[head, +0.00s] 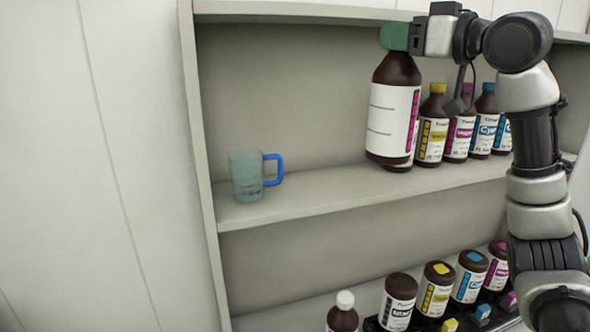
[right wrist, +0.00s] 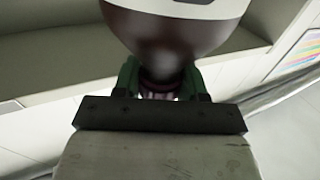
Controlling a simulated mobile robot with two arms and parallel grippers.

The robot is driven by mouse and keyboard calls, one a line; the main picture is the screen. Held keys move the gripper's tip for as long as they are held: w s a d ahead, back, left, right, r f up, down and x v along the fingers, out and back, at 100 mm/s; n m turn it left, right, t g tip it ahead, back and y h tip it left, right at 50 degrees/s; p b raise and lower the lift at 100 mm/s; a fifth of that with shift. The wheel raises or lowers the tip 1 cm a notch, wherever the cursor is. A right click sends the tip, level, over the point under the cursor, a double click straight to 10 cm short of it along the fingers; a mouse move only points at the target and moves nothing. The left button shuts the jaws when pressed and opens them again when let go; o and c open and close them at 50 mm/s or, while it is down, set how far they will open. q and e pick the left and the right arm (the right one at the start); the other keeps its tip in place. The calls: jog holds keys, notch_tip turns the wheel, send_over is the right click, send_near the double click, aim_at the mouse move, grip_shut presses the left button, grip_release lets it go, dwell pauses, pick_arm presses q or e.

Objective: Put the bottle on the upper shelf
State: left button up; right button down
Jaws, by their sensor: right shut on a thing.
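A large dark brown bottle (head: 392,112) with a white label and a magenta stripe is upright at the upper shelf (head: 310,192). My right gripper (head: 396,38) is shut on its top, with green fingertips around the cap or neck, which they hide. In the right wrist view, the brown bottle (right wrist: 170,32) is between the green fingers of my right gripper (right wrist: 158,82). Whether its base touches the shelf or hangs just above it, I cannot tell. A dark base shows just below and behind its label. My left gripper is not in view.
Smaller bottles with yellow (head: 432,130), magenta (head: 460,130) and blue (head: 485,125) caps stand right of the held bottle. A glass mug (head: 246,178) with a blue handle stands at the left, with free shelf between. Several bottles, including a white-capped one (head: 342,318), stand below.

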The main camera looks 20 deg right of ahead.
jog(key=w+f, duration=0.1)
jog(key=w+f+p, duration=0.1)
jog(key=w, duration=0.1)
jog(key=shift+w+a, duration=0.2)
jog(key=shift+w, duration=0.1)
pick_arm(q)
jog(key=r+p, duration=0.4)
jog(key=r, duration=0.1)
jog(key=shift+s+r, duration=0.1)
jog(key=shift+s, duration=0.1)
pick_arm(e)
jog(key=w+a+f, duration=0.1)
jog(key=w+f, duration=0.6)
jog(key=f, duration=0.1)
jog(key=shift+f, duration=0.25)
jog(key=shift+a, duration=0.15)
jog(key=c, duration=0.6)
grip_release()
jog(key=shift+f, duration=0.15)
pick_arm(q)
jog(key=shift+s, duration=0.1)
